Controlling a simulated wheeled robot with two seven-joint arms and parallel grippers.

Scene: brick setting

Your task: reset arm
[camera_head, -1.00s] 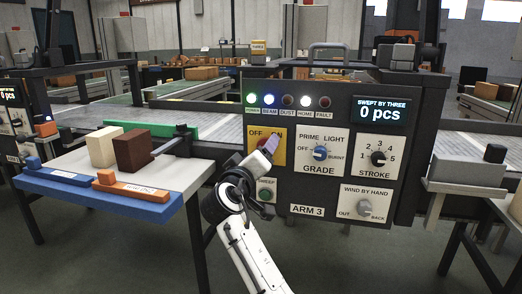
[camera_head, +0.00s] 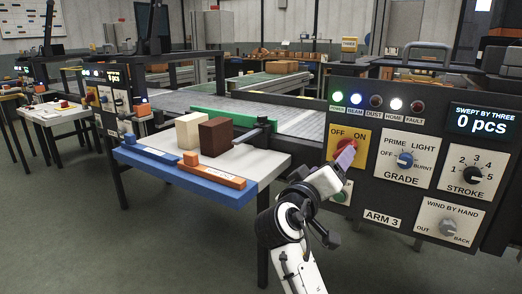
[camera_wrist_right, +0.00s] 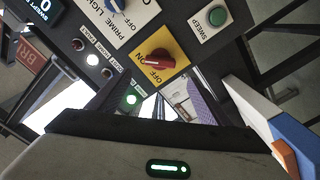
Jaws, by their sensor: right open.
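The ARM 3 panel (camera_head: 383,221) stands at the right of the head view, with a yellow OFF/ON plate (camera_head: 361,143). In the right wrist view the plate carries a red knob (camera_wrist_right: 158,61), its pale mark toward ON. My right gripper (camera_head: 345,157) is open in front of this plate and partly hides it; its fingers show in the wrist view (camera_wrist_right: 165,107) below the knob, apart from it as far as I can tell. A green SWEEP button (camera_wrist_right: 215,16) is beside the plate. POWER, BEAM and HOME lamps are lit; DUST and FAULT are dark. My left gripper is out of view.
The display (camera_head: 482,120) reads 0 pcs. A table (camera_head: 262,166) left of the panel holds a cream block (camera_head: 190,132), a brown block (camera_head: 215,137), and blue and orange bars at its front edge. A conveyor (camera_head: 300,119) runs behind. The floor at left front is clear.

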